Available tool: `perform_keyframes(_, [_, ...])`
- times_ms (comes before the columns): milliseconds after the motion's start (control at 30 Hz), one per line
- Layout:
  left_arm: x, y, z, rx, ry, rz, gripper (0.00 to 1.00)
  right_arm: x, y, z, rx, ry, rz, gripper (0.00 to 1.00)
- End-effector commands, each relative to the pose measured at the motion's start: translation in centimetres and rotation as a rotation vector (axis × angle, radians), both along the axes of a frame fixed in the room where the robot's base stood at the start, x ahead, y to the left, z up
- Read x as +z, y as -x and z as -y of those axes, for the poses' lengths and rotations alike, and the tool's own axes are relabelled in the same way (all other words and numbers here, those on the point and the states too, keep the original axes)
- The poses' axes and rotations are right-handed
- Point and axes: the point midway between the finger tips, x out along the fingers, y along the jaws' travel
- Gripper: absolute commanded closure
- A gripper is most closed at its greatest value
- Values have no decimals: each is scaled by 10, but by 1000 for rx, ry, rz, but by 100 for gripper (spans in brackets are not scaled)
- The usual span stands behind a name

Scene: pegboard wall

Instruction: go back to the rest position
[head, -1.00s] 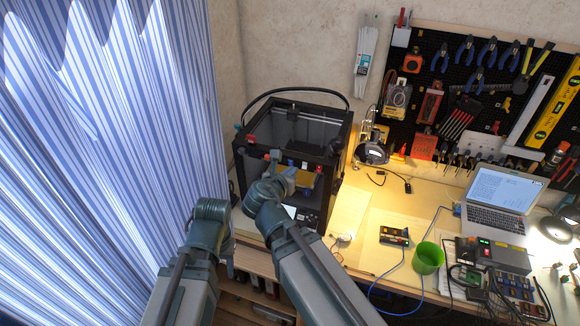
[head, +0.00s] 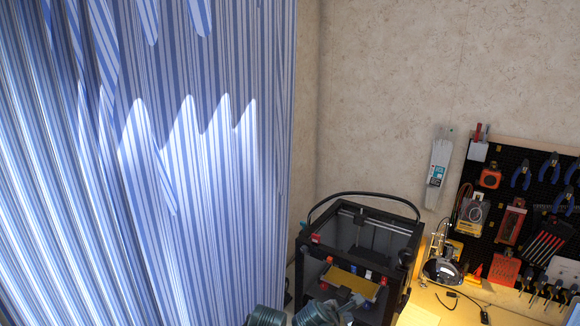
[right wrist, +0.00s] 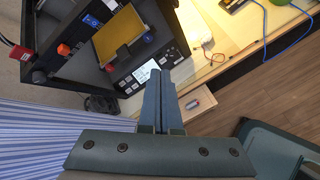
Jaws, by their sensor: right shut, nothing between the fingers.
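My right gripper (head: 350,304) shows at the bottom of the head view, in front of the black 3D printer (head: 317,258). In the right wrist view its two fingers (right wrist: 160,76) are shut together with nothing between them. They point toward the printer's front panel (right wrist: 152,70) and look apart from it, though the gap is hard to judge. A piece of my left arm shows at the bottom edge of the head view, left of the right one; its gripper is out of view.
The printer has a yellow plate (head: 350,283) inside. A striped curtain (head: 200,200) hangs at the left. A pegboard with tools (head: 490,225) is on the wall at the right, above a lit worktable (head: 425,300). Wooden floor (right wrist: 265,90) shows beside the table in the wrist view.

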Motion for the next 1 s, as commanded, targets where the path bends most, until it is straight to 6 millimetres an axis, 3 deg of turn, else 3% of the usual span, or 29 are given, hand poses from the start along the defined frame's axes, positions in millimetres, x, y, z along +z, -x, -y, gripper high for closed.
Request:
perform_keyframes(33, [-20,0,0,-1,0,0,50,-30,10,-7,-104,-112,7,100])
perform_keyframes(200, [-49,0,0,-4,-1,0,50,-93,52,-36,-531,-461,9,100])
perform_keyframes(400, [-76,0,0,-7,-1,1,50,-141,99,-73,-1005,-702,-28,100])
perform_keyframes(633, [-90,0,0,-9,-1,1,50,-160,130,-97,-1316,-781,-60,100])
perform_keyframes(1000, [-90,0,0,-9,-1,1,50,-160,135,-101,-1369,-788,-63,100])
